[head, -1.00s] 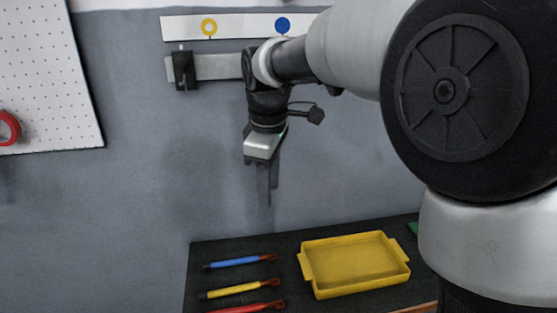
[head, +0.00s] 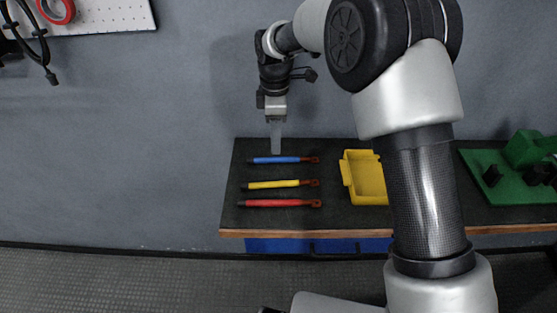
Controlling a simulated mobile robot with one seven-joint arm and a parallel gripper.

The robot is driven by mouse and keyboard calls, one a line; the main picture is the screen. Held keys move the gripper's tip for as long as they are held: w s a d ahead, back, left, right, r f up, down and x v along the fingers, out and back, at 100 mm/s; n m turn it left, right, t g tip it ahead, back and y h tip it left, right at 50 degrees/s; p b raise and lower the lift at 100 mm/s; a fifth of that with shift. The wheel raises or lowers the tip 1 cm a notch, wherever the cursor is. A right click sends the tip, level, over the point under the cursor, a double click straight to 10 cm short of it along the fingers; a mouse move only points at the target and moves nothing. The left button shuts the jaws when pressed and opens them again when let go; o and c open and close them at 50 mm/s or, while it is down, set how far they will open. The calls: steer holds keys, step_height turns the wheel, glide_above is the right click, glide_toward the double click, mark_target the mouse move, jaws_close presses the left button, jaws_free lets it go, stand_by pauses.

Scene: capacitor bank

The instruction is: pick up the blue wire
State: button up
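The blue wire (head: 276,160) lies at the back of a row on the dark workbench, with a black left end and a copper-coloured lug at its right end. My gripper (head: 276,148) points down just above and behind the blue wire's middle. It looks apart from the wire, though the exact gap is hard to judge. The fingers appear edge-on as one grey strip, so whether they are open or shut does not show. Nothing is visible in them.
A yellow wire (head: 272,184) and a red wire (head: 279,203) lie in front of the blue one. A yellow tray (head: 350,180) stands to the right, partly behind my arm. A green board (head: 487,178) with parts lies further right. The wall rises behind the bench.

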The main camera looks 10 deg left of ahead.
mark_target(274, 158)
steer(key=f, duration=0.6)
steer(key=shift+a+f, duration=0.2)
steer(key=shift+a, duration=0.05)
jaws_close()
